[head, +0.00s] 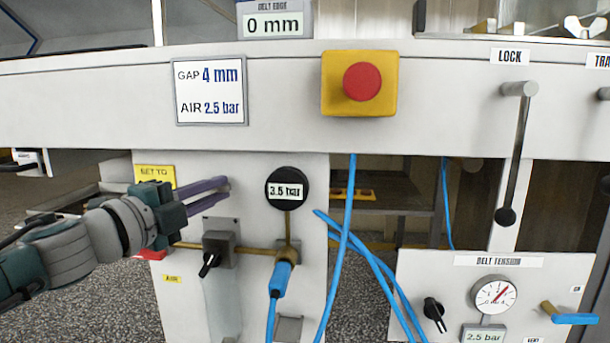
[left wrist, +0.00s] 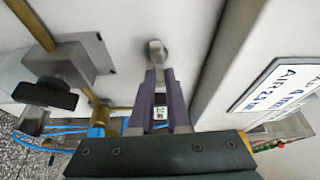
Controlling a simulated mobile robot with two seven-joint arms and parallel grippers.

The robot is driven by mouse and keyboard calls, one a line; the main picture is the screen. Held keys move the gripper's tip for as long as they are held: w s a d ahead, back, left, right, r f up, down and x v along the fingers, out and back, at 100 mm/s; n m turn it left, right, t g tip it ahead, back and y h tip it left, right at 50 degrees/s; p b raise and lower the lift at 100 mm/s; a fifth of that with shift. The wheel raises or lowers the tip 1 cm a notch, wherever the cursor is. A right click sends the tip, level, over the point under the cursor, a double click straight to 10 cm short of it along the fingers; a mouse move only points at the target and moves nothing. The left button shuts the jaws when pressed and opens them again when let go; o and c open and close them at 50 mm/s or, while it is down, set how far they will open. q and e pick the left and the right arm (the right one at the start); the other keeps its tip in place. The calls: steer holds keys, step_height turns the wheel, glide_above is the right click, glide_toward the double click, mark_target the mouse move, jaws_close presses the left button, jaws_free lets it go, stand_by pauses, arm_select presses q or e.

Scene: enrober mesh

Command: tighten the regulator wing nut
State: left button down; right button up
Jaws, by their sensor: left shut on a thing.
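My left gripper (head: 228,192) reaches in from the left at the white post, level with the round black regulator gauge (head: 287,188), which reads 3.5 bar. In the left wrist view its two purple fingers (left wrist: 161,78) are closed on a small grey metal piece, the wing nut (left wrist: 156,50), close to the white panel. In the head view the wing nut cannot be made out behind the fingers. My right gripper is not in view.
A valve with a black handle (head: 209,263) sits just below my left gripper on a brass pipe. Blue hoses (head: 340,250) hang right of the post. A sign (head: 210,91) reads GAP 4 mm, AIR 2.5 bar. A red stop button (head: 362,82) is on the beam above.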

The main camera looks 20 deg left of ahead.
arm_select(q)
steer(key=shift+f+m, duration=0.1)
steer(key=shift+m, duration=0.4)
steer(key=c, duration=0.9)
jaws_free()
steer(key=shift+p, duration=0.3)
steer(key=shift+s+a+p, duration=0.1)
steer(key=shift+s+p, duration=0.2)
steer(key=shift+s, duration=0.3)
steer(key=s, duration=0.3)
steer(key=s+a+p, duration=0.1)
steer(key=s, duration=0.1)
steer(key=s+p, duration=0.1)
steer(key=s, duration=0.2)
steer(key=shift+s+a, duration=0.2)
steer(key=shift+s, duration=0.15)
